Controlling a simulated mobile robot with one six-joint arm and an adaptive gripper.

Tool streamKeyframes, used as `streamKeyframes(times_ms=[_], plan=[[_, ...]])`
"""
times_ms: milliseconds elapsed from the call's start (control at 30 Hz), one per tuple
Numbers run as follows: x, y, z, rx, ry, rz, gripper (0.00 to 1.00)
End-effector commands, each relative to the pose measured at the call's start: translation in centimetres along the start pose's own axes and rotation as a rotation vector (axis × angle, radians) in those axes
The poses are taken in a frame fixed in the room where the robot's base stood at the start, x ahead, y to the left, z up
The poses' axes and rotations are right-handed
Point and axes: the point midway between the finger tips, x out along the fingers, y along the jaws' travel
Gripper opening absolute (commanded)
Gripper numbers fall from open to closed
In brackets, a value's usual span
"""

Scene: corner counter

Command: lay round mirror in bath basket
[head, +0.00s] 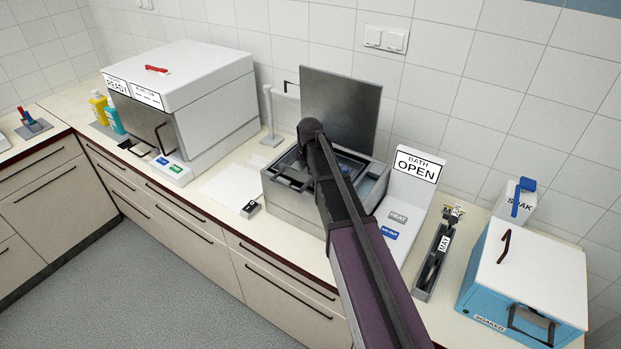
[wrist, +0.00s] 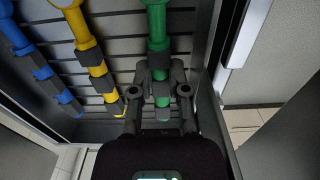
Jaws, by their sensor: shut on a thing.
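My gripper (wrist: 160,72) is shut on a green-handled tool (wrist: 157,28) in the wrist view. The tool's head is out of sight, so I cannot tell whether it is the round mirror. Yellow-handled (wrist: 90,52) and blue-handled (wrist: 38,62) tools lie to its left against a grey slatted surface (wrist: 118,62), perhaps the bath basket's floor. In the head view, my arm reaches over the bath (head: 293,205), whose grey lid (head: 340,100) stands raised. My arm hides my gripper and much of the bath's inside there.
A sign (head: 415,165) reading BATH OPEN stands right of the bath. A white machine (head: 190,95) is at left. A narrow tray (head: 432,265) and a blue box with a white lid (head: 525,275) are at right. The counter left of the bath holds a white sheet (head: 228,188).

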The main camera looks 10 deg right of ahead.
Motion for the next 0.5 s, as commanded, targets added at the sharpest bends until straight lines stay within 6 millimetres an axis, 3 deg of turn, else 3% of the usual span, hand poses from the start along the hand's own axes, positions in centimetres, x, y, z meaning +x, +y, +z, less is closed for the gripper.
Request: streamKeyframes(times_ms=[500], plan=[[0.39, 0.05, 0.05, 0.001, 0.0, 0.0, 0.0]])
